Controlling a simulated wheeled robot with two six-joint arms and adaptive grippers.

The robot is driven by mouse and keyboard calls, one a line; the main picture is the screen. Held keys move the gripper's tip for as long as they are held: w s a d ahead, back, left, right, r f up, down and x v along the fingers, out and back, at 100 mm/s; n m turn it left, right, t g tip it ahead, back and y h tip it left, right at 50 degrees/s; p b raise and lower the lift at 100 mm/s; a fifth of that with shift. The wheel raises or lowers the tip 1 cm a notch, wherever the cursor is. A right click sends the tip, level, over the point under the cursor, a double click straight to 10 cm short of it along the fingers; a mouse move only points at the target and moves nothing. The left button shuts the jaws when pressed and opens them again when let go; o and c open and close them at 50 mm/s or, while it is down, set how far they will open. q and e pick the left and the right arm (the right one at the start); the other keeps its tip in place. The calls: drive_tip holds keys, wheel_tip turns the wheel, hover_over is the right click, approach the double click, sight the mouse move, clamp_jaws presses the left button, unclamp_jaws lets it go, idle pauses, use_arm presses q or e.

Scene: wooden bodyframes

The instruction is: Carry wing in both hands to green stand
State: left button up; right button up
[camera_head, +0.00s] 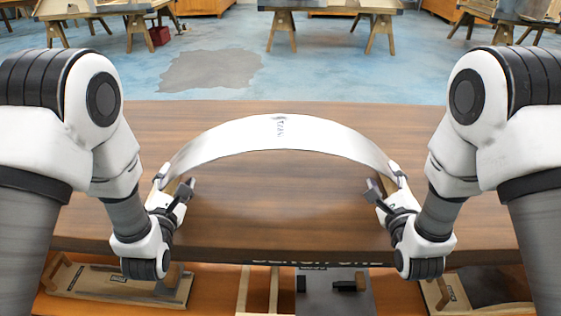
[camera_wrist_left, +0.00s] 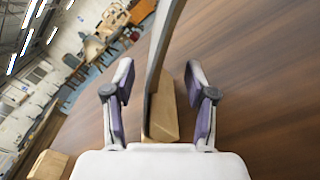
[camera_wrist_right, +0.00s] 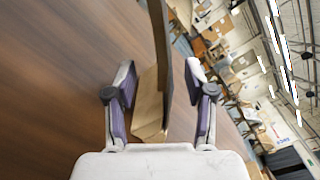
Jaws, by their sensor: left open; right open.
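The wing (camera_head: 280,131) is a curved, silvery arched panel standing on the wooden bench top, with a dark mark at its crown. Wooden blocks sit at its ends; one shows in the left wrist view (camera_wrist_left: 163,110) and one in the right wrist view (camera_wrist_right: 150,108). My left gripper (camera_head: 176,190) is open around the wing's left end, its fingers on either side of the panel edge and block. My right gripper (camera_head: 385,188) is open around the right end in the same way. Both fingers stand apart from the panel. No green stand is visible.
The brown bench top (camera_head: 280,210) is clear under and around the arch. Below its front edge, a shelf holds wooden pieces (camera_head: 110,285) and a grey plate (camera_head: 335,290). Beyond is blue floor (camera_head: 330,75) with a grey patch, then trestle tables (camera_head: 335,12) and a red box (camera_head: 158,36).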

sight(181, 166)
use_arm(q)
drive_tip(key=w, duration=0.4)
drive_tip(key=shift+w, duration=0.4)
use_arm(e)
drive_tip(key=w, duration=0.4)
drive_tip(key=shift+w, duration=0.4)
use_arm(q)
clamp_jaws()
use_arm(e)
clamp_jaws()
use_arm(q)
drive_tip(key=shift+r, duration=0.1)
use_arm(e)
drive_tip(key=shift+r, duration=0.1)
